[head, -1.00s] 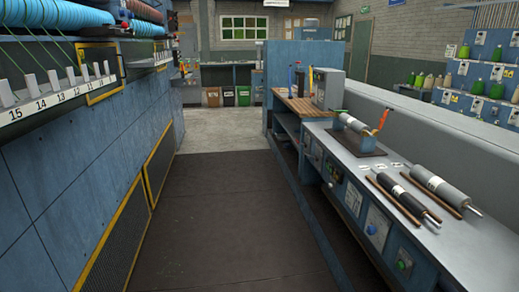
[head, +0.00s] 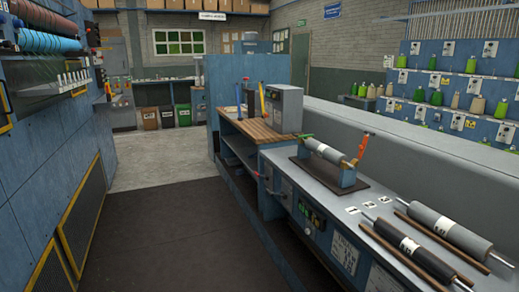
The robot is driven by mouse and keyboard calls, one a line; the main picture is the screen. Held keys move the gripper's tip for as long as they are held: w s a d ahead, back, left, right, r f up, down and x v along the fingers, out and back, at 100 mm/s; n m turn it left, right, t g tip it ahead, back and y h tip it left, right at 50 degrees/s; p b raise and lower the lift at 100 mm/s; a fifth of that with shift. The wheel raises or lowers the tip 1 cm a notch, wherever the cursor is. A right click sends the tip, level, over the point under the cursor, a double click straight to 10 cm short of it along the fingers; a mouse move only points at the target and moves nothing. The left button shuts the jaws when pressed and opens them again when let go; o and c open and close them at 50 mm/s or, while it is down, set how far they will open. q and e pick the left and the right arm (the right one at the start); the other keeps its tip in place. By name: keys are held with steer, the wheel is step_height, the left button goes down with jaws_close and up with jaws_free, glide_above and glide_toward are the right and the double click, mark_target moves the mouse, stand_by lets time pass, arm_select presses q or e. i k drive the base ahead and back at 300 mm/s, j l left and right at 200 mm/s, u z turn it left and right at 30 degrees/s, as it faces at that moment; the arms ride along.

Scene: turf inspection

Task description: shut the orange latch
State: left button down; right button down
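The orange latch (head: 361,148) stands up at the right end of a roller stand on the grey bench. It looks raised and tilted, not lying over the roller. The stand has a dark base plate (head: 329,182) and holds a grey roller (head: 326,151) with a white label. A green piece (head: 304,137) shows at the roller's left end. Neither of my grippers is in the head view.
Two rollers, one black (head: 392,232) and one grey (head: 448,228), lie on wooden rails on the bench's near right. A wooden-topped bench (head: 237,123) with a grey box (head: 285,108) adjoins behind. The dark floor mat (head: 165,235) is clear.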

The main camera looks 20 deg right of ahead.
mark_target(362, 148)
steer(key=i, duration=1.3)
steer(key=i+z, duration=0.2)
steer(key=i, duration=0.45)
steer(key=i+j+z, duration=0.2)
steer(key=i, duration=0.4)
steer(key=i+z, duration=0.4)
steer(key=i, duration=0.45)
steer(key=u, duration=6.15)
